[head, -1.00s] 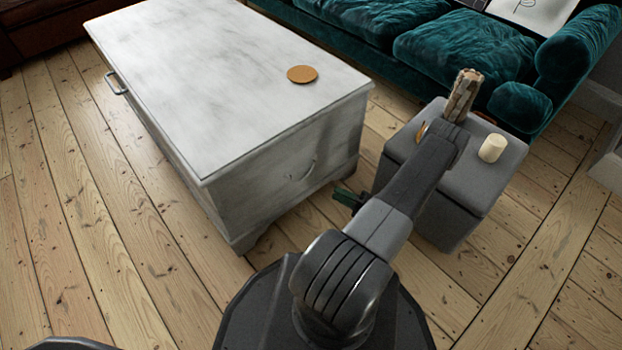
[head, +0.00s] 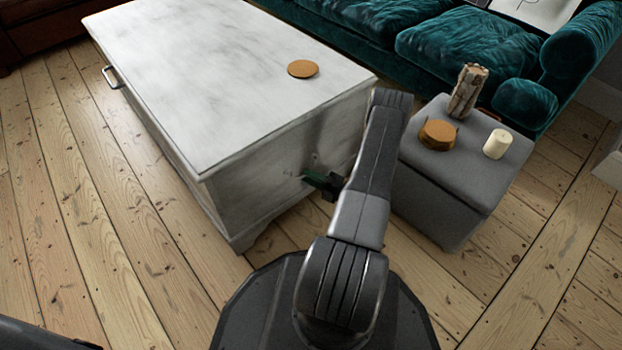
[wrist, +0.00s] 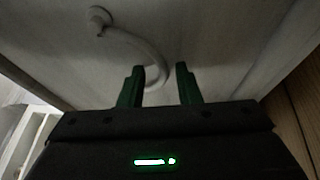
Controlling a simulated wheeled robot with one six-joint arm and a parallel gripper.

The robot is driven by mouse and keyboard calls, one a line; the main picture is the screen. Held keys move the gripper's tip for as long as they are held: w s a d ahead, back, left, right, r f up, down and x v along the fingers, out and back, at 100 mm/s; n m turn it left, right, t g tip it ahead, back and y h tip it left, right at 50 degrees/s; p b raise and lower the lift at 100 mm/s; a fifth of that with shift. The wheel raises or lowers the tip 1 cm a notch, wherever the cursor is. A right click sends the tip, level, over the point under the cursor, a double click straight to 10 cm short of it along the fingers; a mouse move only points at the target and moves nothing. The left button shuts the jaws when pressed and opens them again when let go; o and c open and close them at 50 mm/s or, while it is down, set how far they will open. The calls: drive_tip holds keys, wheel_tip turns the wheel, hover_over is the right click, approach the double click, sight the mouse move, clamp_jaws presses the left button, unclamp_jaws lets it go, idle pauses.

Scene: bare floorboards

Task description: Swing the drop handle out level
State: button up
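The white-grey chest (head: 225,75) stands left of my arm, with its end panel facing my gripper (head: 318,180). In the wrist view, the pale curved drop handle (wrist: 140,45) hangs on that panel from a round mount at upper left. My gripper (wrist: 160,80) has two green fingers held apart. The handle's lower bend shows between the fingertips, close to the left one. I cannot tell whether they touch. Part of the bend is hidden behind the left finger. In the head view the handle is mostly hidden by my gripper.
A grey storage box (head: 455,185) stands to the right of my arm, bearing a candle (head: 497,143), an orange-brown stack (head: 437,133) and a wood-like bundle (head: 467,90). A teal sofa (head: 450,50) is behind. A brown disc (head: 302,69) lies on the chest. Floorboards are clear at left.

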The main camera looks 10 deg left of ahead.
drive_tip(key=shift+c, duration=0.4)
clamp_jaws()
drive_tip(key=shift+r, duration=0.15)
